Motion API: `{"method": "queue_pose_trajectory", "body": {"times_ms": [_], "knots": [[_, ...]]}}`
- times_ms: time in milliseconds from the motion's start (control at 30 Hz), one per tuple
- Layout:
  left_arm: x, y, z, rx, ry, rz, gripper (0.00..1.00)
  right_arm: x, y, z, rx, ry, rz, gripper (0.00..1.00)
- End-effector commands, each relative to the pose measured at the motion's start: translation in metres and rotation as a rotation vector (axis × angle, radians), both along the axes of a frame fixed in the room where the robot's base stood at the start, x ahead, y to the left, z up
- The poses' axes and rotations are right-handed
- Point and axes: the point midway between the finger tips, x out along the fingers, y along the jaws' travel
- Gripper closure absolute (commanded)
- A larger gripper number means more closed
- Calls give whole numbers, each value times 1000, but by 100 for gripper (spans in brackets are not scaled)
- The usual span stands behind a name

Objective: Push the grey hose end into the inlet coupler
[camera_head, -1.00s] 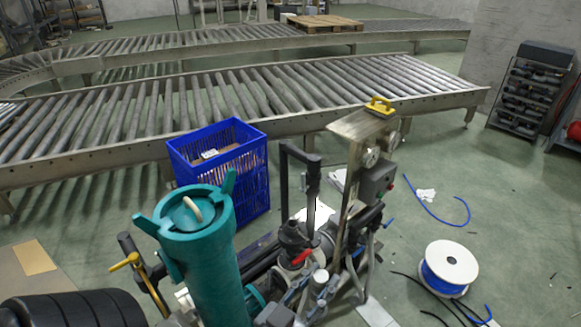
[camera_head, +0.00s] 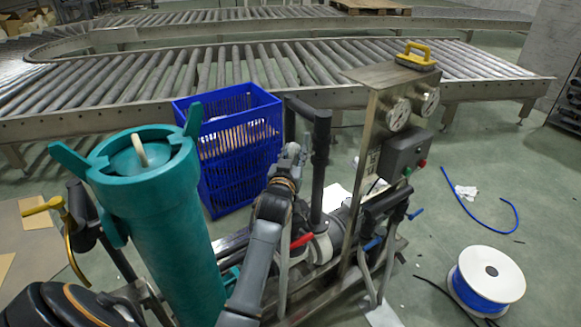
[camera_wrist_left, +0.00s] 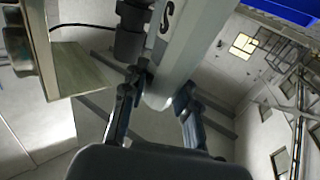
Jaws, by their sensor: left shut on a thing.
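My left gripper (camera_head: 291,156) is at the upper end of a grey arm, beside the black upright handle (camera_head: 321,150) of the pump rig. In the left wrist view its fingers (camera_wrist_left: 159,92) close on both sides of a pale grey tube (camera_wrist_left: 185,45) with a dark S-shaped mark, taken as the grey hose end. In the head view the gripper and arm largely hide it. A pale coupling (camera_head: 322,246) with a red lever (camera_head: 302,240) is low on the rig; I cannot tell whether it is the inlet coupler. My right gripper is not in view.
A teal canister (camera_head: 160,220) stands close on the left. The gauge panel (camera_head: 365,150) rises on the right, with a yellow handle (camera_head: 416,55) on top. A blue crate (camera_head: 228,150) is behind. A roller conveyor (camera_head: 200,75) crosses the back. A cable spool (camera_head: 488,280) lies right.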

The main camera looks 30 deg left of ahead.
Motion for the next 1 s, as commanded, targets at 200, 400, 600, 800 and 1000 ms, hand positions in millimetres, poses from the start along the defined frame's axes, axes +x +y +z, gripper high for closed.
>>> {"method": "queue_pose_trajectory", "body": {"times_ms": [200,400,600,800,1000], "knots": [[32,31,-5,2,-8,53,100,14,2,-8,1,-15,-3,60],[36,36,-2,3,-5,61,100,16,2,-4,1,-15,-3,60],[36,36,-1,3,-5,61,100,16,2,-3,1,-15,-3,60],[36,36,0,4,-5,58,100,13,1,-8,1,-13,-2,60],[35,35,1,3,-4,53,100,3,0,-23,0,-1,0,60]]}}
